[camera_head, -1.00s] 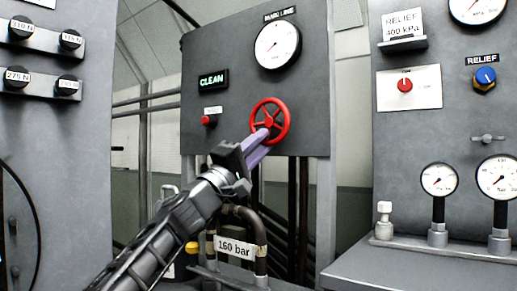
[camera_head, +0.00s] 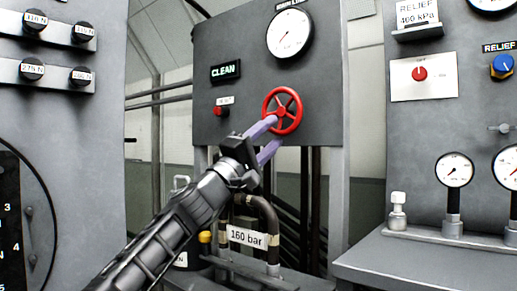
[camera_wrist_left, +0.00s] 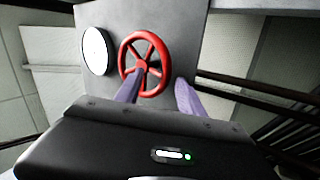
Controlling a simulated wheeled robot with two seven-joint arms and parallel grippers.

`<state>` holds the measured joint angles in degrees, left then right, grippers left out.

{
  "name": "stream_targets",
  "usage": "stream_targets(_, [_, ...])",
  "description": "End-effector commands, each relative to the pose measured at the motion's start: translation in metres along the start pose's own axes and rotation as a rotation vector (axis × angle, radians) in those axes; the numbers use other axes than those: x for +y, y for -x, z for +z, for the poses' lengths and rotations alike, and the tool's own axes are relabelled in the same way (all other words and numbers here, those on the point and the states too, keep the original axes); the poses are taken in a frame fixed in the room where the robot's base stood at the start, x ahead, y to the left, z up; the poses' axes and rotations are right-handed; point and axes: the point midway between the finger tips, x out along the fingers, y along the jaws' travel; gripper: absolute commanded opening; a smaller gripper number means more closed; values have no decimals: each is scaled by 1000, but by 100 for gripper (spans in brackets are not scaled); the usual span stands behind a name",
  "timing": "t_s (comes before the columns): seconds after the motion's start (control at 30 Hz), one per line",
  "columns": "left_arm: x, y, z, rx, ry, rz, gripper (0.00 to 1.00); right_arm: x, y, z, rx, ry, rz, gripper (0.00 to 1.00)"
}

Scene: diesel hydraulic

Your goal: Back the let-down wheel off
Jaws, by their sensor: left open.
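The let-down wheel is a red spoked handwheel (camera_head: 283,110) on the grey panel (camera_head: 330,85), below the main line gauge (camera_head: 290,34). It also shows in the left wrist view (camera_wrist_left: 146,63). My left gripper (camera_head: 268,138) is open, with two purple fingers pointing at the panel. In the head view one finger overlaps the lower left of the wheel and the other is below it. In the wrist view one fingertip overlaps the wheel's hub area and the other is to the right, outside the rim. Nothing is between the fingers. I cannot tell whether a finger touches the wheel. My right gripper is not in view.
A lit CLEAN sign (camera_head: 225,71) and a red button (camera_head: 220,112) sit left of the wheel. Pipes with a 160 bar tag (camera_head: 247,237) stand below. A right console carries a red knob (camera_head: 420,74), a blue relief knob (camera_head: 502,66) and small gauges (camera_head: 454,170).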

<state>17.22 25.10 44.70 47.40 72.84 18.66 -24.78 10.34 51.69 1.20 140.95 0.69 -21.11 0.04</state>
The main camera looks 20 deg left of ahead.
Motion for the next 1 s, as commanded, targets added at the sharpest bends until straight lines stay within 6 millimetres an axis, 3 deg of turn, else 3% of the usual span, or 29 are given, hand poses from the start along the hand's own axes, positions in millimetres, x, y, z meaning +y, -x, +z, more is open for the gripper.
stream_targets(0.13, [-2,18,1,1,-5,-4,46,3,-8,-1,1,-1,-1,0])
stream_targets(0.6, [1,62,2,-2,-4,-2,46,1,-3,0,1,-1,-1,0])
stream_targets(1.0, [0,66,2,-1,0,0,46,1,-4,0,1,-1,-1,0])
